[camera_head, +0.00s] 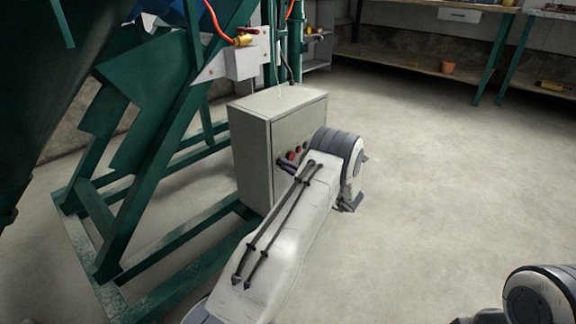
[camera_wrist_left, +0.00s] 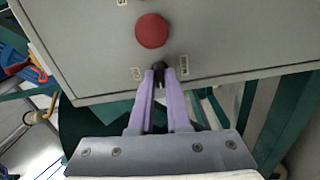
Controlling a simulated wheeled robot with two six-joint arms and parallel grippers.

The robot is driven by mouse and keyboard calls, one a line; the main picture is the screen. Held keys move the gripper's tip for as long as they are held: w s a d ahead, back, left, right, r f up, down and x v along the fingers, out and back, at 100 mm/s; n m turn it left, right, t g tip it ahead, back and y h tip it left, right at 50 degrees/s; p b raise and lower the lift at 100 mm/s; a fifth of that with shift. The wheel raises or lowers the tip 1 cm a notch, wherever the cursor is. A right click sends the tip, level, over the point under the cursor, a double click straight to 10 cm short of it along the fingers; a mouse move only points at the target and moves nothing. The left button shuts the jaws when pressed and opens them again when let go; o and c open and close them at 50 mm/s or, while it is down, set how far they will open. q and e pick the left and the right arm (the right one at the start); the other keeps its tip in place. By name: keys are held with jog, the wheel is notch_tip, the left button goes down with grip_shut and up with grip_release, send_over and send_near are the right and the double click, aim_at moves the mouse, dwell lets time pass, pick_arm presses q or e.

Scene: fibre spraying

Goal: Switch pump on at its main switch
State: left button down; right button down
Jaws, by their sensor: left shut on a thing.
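A small black switch knob (camera_wrist_left: 159,66) sits near one edge of the panel, between two small labels. My left gripper (camera_wrist_left: 161,74) has its purple fingers shut on this knob, one on each side. In the head view my left gripper (camera_head: 286,165) is at the panel, partly hidden by my arm. The knob's pointer direction cannot be told.
A round red button (camera_wrist_left: 152,31) is close to the held knob. Green frame beams (camera_head: 160,160) stand left of the box, with an orange hose above. Open concrete floor (camera_head: 450,170) lies to the right. Workbenches (camera_head: 420,62) stand at the back.

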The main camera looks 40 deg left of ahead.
pick_arm(q)
jog(key=shift+m+p, duration=4.15)
jog(key=shift+m, duration=4.25)
jog(key=c, duration=0.9)
grip_release()
